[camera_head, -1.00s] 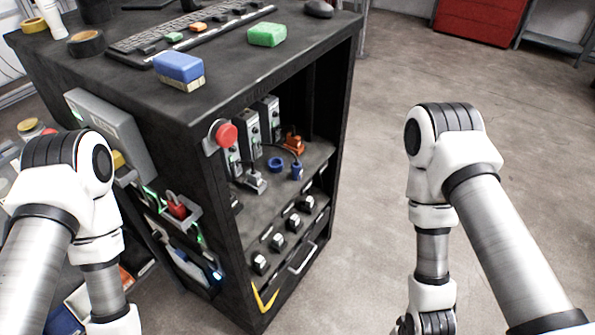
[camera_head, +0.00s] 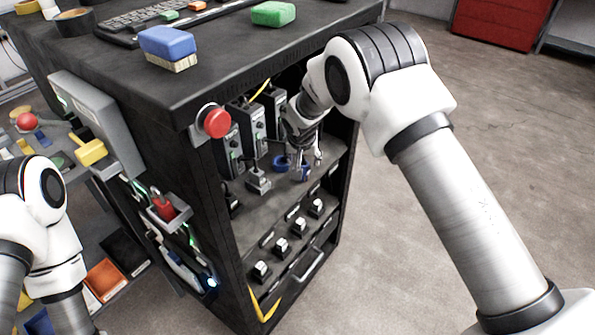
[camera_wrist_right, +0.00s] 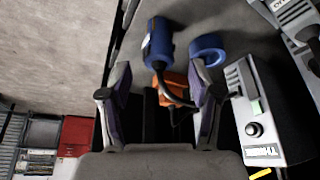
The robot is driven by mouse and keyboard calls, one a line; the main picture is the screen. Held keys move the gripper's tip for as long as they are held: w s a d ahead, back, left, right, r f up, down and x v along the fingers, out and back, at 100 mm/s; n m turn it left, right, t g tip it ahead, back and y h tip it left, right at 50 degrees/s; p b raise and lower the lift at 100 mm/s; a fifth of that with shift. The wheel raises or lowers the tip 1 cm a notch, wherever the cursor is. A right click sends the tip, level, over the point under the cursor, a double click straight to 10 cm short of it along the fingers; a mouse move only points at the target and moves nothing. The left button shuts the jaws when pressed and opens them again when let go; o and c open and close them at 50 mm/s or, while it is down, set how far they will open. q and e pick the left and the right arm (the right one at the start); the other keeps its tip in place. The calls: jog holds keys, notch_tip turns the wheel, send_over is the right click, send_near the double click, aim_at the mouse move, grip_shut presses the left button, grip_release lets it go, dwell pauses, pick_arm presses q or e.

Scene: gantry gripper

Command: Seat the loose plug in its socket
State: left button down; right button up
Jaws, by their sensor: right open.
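A blue cylindrical plug (camera_wrist_right: 157,42) with a dark cable lies on the shelf inside the black cabinet. In the head view the plug (camera_head: 303,174) shows only in part beneath my right gripper (camera_head: 304,163). In the right wrist view my right gripper (camera_wrist_right: 162,84) is open, and the plug lies just beyond its fingertips, not clasped. The cable bends from the plug toward an orange block (camera_wrist_right: 173,86) seen between the fingers. A blue ring (camera_wrist_right: 208,48) lies beside the plug. I cannot tell which part is the plug's socket. My left gripper is out of view.
The cabinet (camera_head: 188,88) surrounds the shelf on its sides and top. Grey modules (camera_head: 252,128) and a grey connector (camera_head: 258,181) stand left of my right gripper. A red button (camera_head: 215,123) juts from the front corner post. The floor to the right is clear.

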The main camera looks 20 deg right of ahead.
aim_at(304, 163)
jog(key=x, duration=0.6)
jog(key=shift+f, duration=0.1)
jog(key=shift+s, duration=0.1)
grip_shut()
